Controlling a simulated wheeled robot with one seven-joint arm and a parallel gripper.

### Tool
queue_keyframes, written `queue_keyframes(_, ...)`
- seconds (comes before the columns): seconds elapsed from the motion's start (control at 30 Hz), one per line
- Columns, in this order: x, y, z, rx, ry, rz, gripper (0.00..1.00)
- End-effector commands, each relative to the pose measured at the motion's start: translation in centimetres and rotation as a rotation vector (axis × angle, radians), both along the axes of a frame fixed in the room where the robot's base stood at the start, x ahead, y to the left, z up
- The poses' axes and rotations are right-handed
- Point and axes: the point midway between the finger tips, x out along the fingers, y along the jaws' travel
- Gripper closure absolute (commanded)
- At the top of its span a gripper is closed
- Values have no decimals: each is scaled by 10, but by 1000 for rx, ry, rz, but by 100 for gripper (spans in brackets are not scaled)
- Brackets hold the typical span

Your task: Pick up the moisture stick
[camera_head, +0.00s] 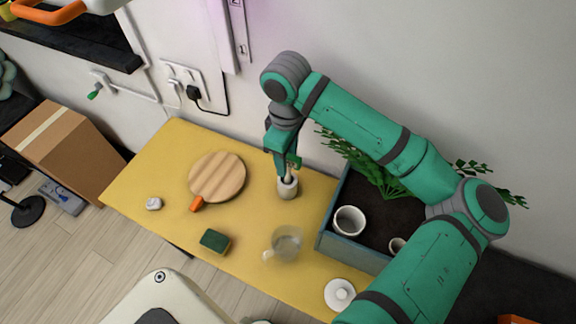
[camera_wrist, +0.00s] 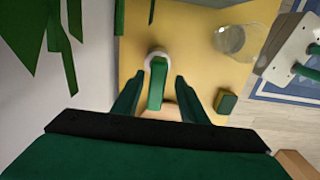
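The moisture stick, green at its top, stands in a small pale cup. In the wrist view the stick (camera_wrist: 156,85) lies between the fingers of my gripper (camera_wrist: 158,80), with a visible gap on each side. The rim of the cup (camera_wrist: 158,52) shows behind it. In the head view the cup (camera_head: 288,189) stands on the yellow table, and my gripper (camera_head: 287,163) points down right above it. My gripper is open and does not grip the stick. The stick's lower part is hidden inside the cup.
On the yellow table (camera_head: 150,170) are a round wooden board (camera_head: 217,174), a green sponge (camera_head: 214,241), a clear jug (camera_head: 284,246) and a white lid (camera_head: 339,294). A planter box (camera_head: 340,250) with leafy plants stands close right of the cup. The wall is behind.

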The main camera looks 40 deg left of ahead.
Motion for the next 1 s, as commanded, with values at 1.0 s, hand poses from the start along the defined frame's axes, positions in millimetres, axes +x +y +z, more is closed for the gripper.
queue_keyframes(1.0,5,1,-59,1,0,0,100)
